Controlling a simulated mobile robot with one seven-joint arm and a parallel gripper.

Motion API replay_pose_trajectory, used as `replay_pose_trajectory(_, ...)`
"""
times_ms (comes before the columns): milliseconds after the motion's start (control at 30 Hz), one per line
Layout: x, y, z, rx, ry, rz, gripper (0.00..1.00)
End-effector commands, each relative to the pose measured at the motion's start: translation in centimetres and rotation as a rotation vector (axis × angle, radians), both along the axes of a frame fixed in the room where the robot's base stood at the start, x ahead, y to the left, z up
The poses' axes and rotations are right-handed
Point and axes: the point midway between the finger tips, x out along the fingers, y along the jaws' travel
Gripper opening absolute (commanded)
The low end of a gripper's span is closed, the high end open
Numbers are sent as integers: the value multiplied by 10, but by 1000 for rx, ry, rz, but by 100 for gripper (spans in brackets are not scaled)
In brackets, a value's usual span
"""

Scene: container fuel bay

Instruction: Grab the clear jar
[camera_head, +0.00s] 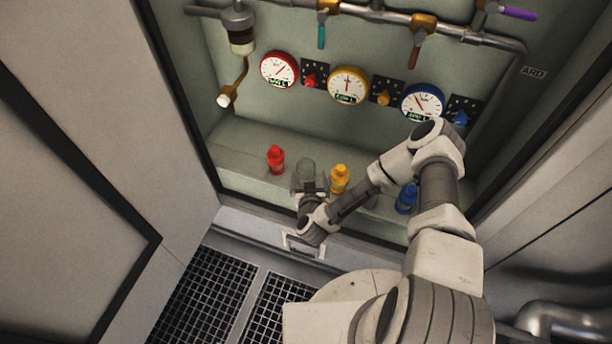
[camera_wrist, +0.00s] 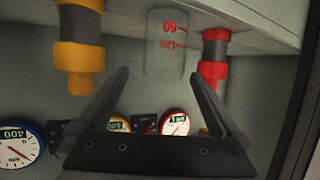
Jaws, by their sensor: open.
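The clear jar (camera_head: 306,170) stands on the ledge between a red bottle (camera_head: 276,160) and a yellow bottle (camera_head: 340,179). In the wrist view, which appears upside down, the jar (camera_wrist: 166,42) shows red marks reading 60 and 120. My gripper (camera_head: 309,187) is at the ledge, in front of the jar. It is open and empty in the wrist view (camera_wrist: 158,73), with the jar lined up between its fingertips. I cannot tell whether the tips reach past the jar's near side. The fingers do not visibly touch it.
A blue bottle (camera_head: 406,198) stands farther right on the ledge, partly behind my arm. Above are red (camera_head: 279,70), yellow (camera_head: 348,85) and blue (camera_head: 422,102) gauges, and a pipe with valve handles. A nozzle (camera_head: 226,97) hangs at the left. The red and yellow bottles flank the jar closely.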

Motion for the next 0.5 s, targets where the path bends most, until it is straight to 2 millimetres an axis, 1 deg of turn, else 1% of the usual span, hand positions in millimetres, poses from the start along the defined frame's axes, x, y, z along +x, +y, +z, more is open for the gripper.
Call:
replay_pose_trajectory(33, 9, -1, -6, -1, -1, -2, 100)
replay_pose_trajectory(100, 19, 0, -9, 0, -1, -2, 100)
replay_pose_trajectory(200, 28, 0, -13, 0, 1, 0, 100)
replay_pose_trajectory(367, 37, 1, -15, 1, 1, 0, 100)
replay_pose_trajectory(500, 57, 4, -21, 2, -1, -3, 100)
